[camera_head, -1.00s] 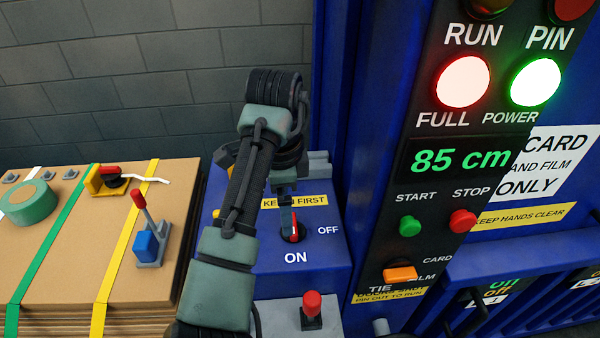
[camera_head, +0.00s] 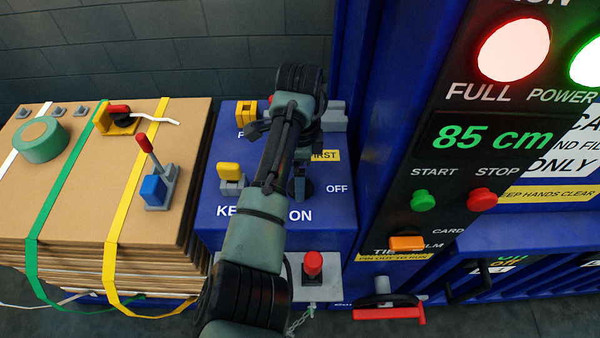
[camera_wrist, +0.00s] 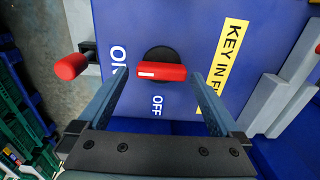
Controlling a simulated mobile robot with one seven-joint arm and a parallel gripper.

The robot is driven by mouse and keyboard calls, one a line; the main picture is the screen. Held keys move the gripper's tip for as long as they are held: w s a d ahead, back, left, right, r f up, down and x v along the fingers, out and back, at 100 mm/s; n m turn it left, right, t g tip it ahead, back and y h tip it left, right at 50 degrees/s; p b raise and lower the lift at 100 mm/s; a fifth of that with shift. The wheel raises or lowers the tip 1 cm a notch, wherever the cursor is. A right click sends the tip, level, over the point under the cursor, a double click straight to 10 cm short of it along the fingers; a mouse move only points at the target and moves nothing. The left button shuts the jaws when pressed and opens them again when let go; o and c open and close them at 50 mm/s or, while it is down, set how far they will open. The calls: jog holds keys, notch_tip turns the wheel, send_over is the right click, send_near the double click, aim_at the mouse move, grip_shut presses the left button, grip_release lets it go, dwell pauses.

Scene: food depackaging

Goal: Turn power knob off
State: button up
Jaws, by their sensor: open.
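In the wrist view, the power knob (camera_wrist: 162,72) is a red bar handle on a black disc on the blue panel. It lies crosswise, its white-marked end toward the ON label (camera_wrist: 118,60). The OFF label (camera_wrist: 157,106) sits below it. My gripper (camera_wrist: 158,75) is open, with one finger on each side of the knob. A gap shows beside the right finger; I cannot tell whether the left finger touches. In the head view, my gripper (camera_head: 300,186) is over the blue control box (camera_head: 325,215) and hides the knob.
A yellow key switch (camera_head: 230,172) stands left on the box. A red-topped control (camera_head: 312,263) is in front; it also shows in the wrist view (camera_wrist: 70,66). Strapped cardboard (camera_head: 80,200) lies left. The panel with START (camera_head: 423,201) and STOP (camera_head: 482,201) buttons is right.

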jog(key=shift+w+d+f, duration=0.1)
jog(key=shift+w+f, duration=0.05)
jog(key=shift+f, duration=0.8)
jog(key=c, duration=1.1)
jog(key=shift+c, duration=0.2)
jog(key=n+p, duration=0.1)
jog(key=n, duration=0.2)
jog(key=shift+r+n+p, duration=0.15)
jog(key=shift+n+p, duration=0.15)
jog(key=shift+n, duration=0.1)
jog(key=n+p, duration=0.1)
jog(key=n, duration=0.4)
jog(key=n+p, duration=0.1)
jog(key=n, duration=0.4)
jog(key=shift+n+p, duration=0.4)
jog(key=shift+n, duration=1.7)
